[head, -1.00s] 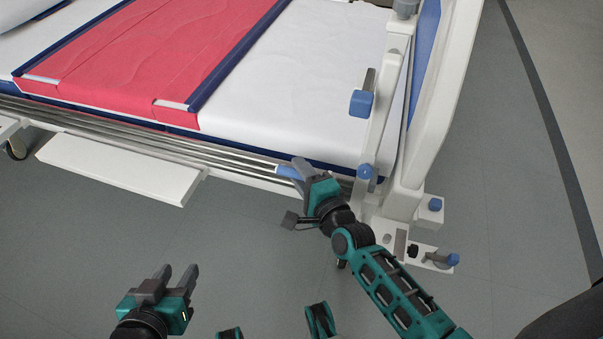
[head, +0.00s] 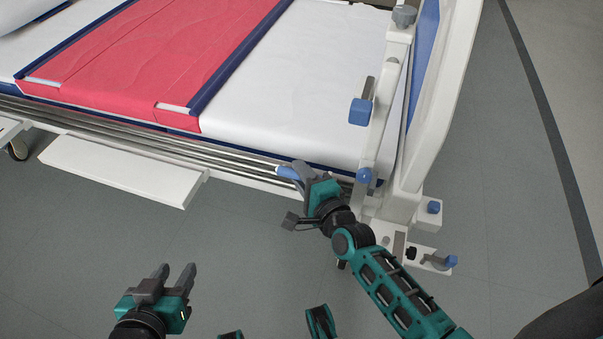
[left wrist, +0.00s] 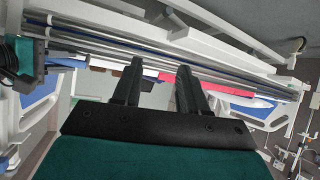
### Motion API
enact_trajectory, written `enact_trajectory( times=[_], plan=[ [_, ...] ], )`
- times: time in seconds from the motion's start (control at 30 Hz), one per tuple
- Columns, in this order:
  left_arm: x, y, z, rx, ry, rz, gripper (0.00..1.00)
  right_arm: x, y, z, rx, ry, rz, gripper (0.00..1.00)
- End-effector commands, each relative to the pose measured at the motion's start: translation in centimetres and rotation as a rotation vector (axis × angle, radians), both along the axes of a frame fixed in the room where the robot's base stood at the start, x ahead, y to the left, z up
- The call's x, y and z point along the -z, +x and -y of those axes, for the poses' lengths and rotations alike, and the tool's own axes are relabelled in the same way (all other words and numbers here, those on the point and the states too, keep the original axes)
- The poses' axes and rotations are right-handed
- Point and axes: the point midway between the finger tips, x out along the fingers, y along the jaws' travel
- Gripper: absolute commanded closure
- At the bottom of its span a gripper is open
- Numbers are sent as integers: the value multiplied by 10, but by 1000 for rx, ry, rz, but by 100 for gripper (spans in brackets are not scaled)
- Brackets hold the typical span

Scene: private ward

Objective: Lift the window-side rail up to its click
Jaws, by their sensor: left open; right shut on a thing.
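The side rail (head: 130,140), a set of grey metal bars, lies folded low along the near side of the bed. Its bars also cross the left wrist view (left wrist: 150,48). A blue part (head: 287,172) shows at the rail's right end. My right gripper (head: 297,175) is shut at this blue part, partly covering it; the exact contact is hidden. My left gripper (head: 178,272) is open and empty above the floor, in front of the bed and apart from the rail. Its two fingers (left wrist: 158,88) show apart in the left wrist view.
The bed's end board (head: 445,100) and a post with blue knobs (head: 361,112) stand right of my right gripper. A white ledge (head: 125,170) sticks out below the rail. The grey floor (head: 90,240) in front is clear.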

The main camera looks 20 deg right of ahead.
Motion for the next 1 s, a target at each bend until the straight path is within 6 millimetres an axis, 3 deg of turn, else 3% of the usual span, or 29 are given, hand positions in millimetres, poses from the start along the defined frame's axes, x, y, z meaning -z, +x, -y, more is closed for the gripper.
enact_trajectory(
  times=[0.03,0.17,0.47,0.7,1.0],
  plan=[
    [-14,0,-2,-3,4,3,57,-22,1,0,2,3,15,100],
    [-24,-7,-9,-5,21,-19,57,-49,2,0,3,1,18,100],
    [-93,-6,-8,-6,17,-6,57,-114,3,0,4,3,22,100],
    [-97,-15,-25,-40,47,-17,57,-150,3,0,5,2,23,100],
    [-102,-20,-34,-52,64,-15,57,-168,3,1,5,2,24,100]
  ],
)
